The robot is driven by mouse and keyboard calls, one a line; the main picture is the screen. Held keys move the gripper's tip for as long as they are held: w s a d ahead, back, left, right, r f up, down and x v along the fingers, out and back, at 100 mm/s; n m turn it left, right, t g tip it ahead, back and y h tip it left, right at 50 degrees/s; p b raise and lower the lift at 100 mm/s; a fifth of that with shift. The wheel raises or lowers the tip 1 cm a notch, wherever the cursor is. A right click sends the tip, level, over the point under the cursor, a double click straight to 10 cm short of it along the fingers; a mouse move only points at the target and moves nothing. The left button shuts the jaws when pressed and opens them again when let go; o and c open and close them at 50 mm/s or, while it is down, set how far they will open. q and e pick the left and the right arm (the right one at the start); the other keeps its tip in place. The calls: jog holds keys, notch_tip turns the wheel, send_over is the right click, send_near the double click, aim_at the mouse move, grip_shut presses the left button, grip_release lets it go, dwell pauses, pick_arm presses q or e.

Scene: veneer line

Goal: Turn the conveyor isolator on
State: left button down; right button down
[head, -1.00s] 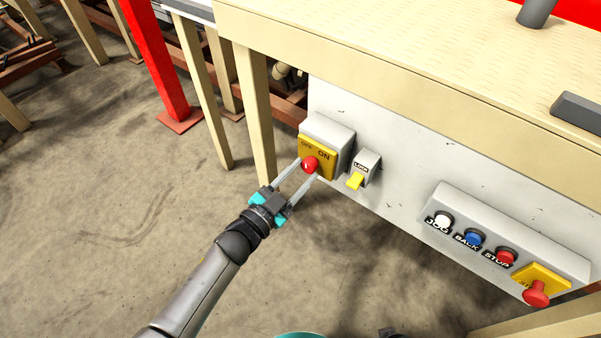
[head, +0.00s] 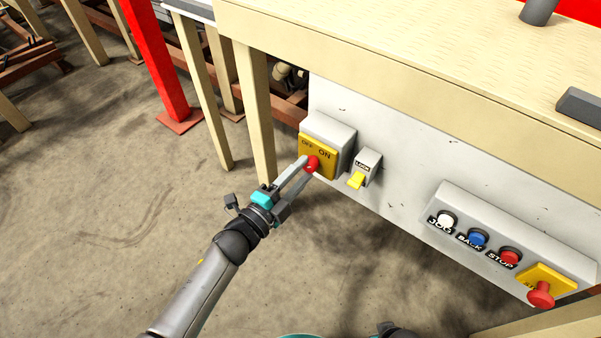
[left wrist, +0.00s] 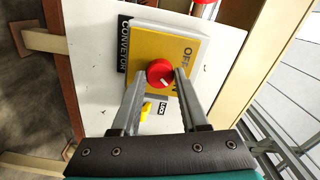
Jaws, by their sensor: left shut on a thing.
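The conveyor isolator is a grey box with a yellow face (head: 322,146) marked OFF and ON, on the white panel under the table. Its round red knob (head: 312,163) sits at the lower part of that face. My left gripper (head: 307,168) is shut on the knob, one finger on each side. In the left wrist view the knob (left wrist: 160,72) shows between the fingertips, with a short white mark pointing to the lower right. The yellow face (left wrist: 160,47) shows OFF there; a finger partly hides the ON side. My right gripper is not in view.
A small LOCK box with a yellow lever (head: 356,180) is just right of the isolator. Further right is a button box (head: 500,235) with JOG, BACK, STOP and a red mushroom button (head: 541,295). A table leg (head: 255,115) stands close left. Open floor lies in front.

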pick_arm(q)
jog(key=shift+f+m, duration=0.1)
jog(key=shift+m, duration=0.4)
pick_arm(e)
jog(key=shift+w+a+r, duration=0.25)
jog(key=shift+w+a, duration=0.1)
pick_arm(q)
jog(key=shift+c, duration=2.1)
grip_release()
jog(key=shift+s+a, duration=0.15)
jog(key=shift+s, duration=0.05)
jog(key=p+v, duration=0.2)
jog(key=v, duration=1.3)
jog(key=shift+p, duration=0.35)
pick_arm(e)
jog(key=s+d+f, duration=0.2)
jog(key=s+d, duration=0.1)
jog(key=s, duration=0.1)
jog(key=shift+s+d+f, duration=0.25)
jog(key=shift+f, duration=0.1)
